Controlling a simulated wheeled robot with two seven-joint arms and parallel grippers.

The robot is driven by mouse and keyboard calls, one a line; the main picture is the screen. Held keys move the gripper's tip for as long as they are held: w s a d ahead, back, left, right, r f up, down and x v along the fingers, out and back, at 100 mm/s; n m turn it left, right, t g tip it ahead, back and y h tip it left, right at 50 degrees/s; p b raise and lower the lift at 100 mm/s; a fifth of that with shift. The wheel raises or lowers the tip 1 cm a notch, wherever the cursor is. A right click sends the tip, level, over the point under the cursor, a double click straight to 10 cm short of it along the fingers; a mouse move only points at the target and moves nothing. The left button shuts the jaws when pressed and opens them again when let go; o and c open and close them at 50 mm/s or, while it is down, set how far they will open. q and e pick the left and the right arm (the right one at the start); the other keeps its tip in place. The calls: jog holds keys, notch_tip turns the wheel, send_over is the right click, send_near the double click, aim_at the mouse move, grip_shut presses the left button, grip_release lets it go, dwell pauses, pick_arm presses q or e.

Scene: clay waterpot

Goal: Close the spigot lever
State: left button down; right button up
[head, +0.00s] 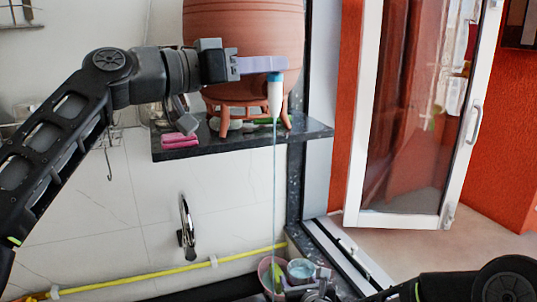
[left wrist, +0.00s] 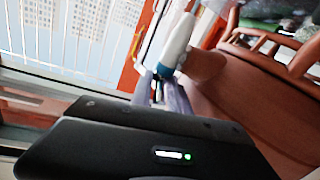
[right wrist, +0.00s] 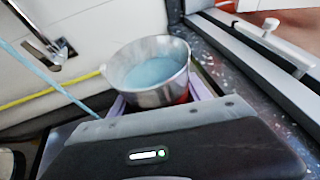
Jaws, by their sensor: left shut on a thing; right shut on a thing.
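The clay waterpot (head: 245,25) stands on a dark shelf, with a white spigot (head: 275,100) at its front. The blue spigot lever (head: 274,77) is at the spigot's top. My left gripper (head: 268,66) is shut on it; the left wrist view shows the fingers around the blue part (left wrist: 165,70). A thin water stream (head: 274,165) runs down from the spigot. My right gripper (head: 318,284) is low and shut on a metal cup (right wrist: 155,92) holding pale blue water. The stream passes left of the cup in the right wrist view.
A pinkish container (head: 265,273) with something green stands beside the cup. A pink sponge (head: 180,140) lies on the shelf (head: 215,148). A curved tap (head: 187,225) and a yellow pipe (head: 150,275) are on the wall. A glass door (head: 410,110) stands at right.

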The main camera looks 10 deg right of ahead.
pick_arm(q)
jog(key=shift+w+r+m+g+h, duration=0.1)
jog(key=shift+m+g+h, duration=0.2)
jog(key=shift+m+g, duration=0.45)
pick_arm(e)
jog(key=shift+r, duration=0.3)
pick_arm(q)
jog(key=shift+g, duration=0.75)
jog(key=c, duration=1.5)
grip_release()
jog(key=shift+o, duration=0.2)
